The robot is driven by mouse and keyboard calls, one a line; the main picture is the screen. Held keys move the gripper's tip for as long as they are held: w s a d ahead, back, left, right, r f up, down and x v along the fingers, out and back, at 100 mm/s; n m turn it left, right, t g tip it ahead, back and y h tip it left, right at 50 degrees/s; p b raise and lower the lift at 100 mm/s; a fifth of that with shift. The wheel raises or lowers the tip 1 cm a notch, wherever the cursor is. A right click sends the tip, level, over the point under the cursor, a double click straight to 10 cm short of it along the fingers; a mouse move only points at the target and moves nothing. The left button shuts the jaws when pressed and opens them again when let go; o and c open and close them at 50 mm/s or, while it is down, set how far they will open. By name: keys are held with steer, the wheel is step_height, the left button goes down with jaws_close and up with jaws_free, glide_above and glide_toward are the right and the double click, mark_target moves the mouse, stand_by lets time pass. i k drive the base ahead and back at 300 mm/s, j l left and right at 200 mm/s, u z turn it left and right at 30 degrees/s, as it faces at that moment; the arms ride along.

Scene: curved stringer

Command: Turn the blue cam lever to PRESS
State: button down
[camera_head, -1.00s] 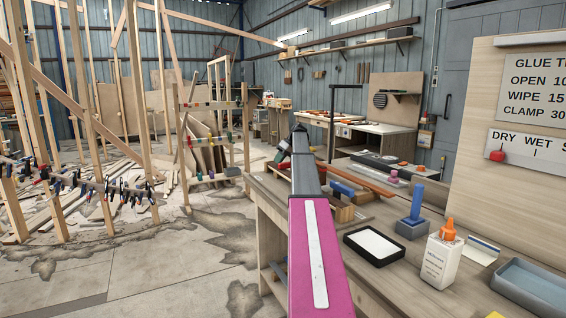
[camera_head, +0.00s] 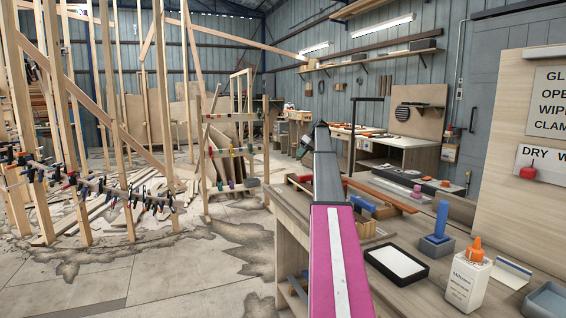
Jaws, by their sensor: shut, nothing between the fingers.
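Two blue parts show on the workbench (camera_head: 405,270), and I cannot tell for sure which is the cam lever. One is an upright blue handle (camera_head: 440,218) on a grey block (camera_head: 437,246), right of my arm. The other is a low blue bar (camera_head: 362,203) by a wooden block, close beside my arm. No PRESS marking is readable. My pink and grey arm reaches forward over the bench's left end. Its far end is dark; my gripper's fingers cannot be made out and seem hidden behind the arm.
A black-rimmed tray (camera_head: 397,263), a white glue bottle (camera_head: 468,279) with an orange cap and a blue-grey tray (camera_head: 546,302) stand on the near bench. Timber frames with clamps (camera_head: 95,192) fill the left. The concrete floor (camera_head: 180,270) between is open.

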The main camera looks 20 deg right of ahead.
mark_target(370, 208)
steer(key=k+j, duration=0.3)
steer(key=k, duration=0.15)
steer(key=k+j, duration=0.25)
steer(key=k, duration=0.2)
